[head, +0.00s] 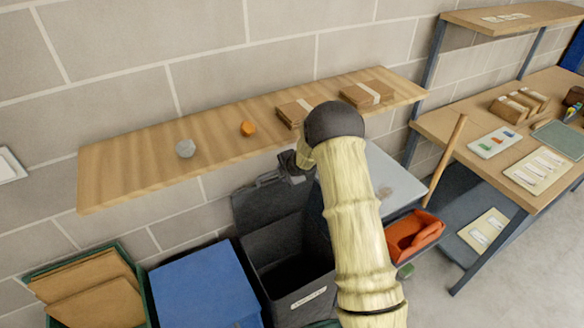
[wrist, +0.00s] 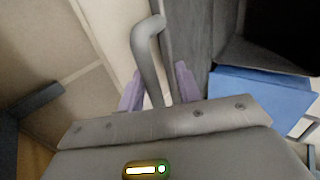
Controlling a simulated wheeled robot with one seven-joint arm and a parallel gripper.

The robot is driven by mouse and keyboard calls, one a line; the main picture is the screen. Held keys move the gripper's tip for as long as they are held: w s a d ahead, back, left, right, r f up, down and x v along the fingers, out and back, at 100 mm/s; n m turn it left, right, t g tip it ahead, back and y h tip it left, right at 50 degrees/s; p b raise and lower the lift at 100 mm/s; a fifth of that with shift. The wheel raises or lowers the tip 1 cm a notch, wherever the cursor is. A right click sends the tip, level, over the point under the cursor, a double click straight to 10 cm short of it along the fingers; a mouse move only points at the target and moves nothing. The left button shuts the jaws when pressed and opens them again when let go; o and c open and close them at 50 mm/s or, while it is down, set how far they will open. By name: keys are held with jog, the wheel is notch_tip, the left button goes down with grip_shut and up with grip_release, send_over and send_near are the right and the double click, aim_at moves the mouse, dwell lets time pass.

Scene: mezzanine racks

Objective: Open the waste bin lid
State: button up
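The dark grey waste bin (head: 300,299) stands below the wall shelf, with a pale label on its front. Its lid (head: 268,207) is raised and tilted back toward the wall, so the dark inside of the bin shows. My gripper (head: 291,162) is at the lid's upper edge, partly hidden by my arm. In the wrist view, the lid's grey bar handle (wrist: 148,55) runs between the two purple fingers of my gripper (wrist: 158,88). The fingers stand apart with a gap beside the handle, and they do not look closed on it.
The wooden shelf (head: 120,165) with small items and boxes is close above my gripper. A blue bin (head: 205,285) and a green crate with cardboard (head: 135,270) stand left. An orange-red item (head: 413,236) and a broom handle (head: 445,160) are right.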

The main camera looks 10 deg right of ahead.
jog(key=v, duration=1.7)
jog(key=shift+d, duration=0.15)
jog(key=s+r+m+g+h, duration=0.2)
jog(key=s+m+g, duration=0.3)
jog(key=s+m, duration=1.6)
jog(key=s, duration=0.6)
jog(key=shift+s+m, duration=0.25)
jog(key=shift+m, duration=0.05)
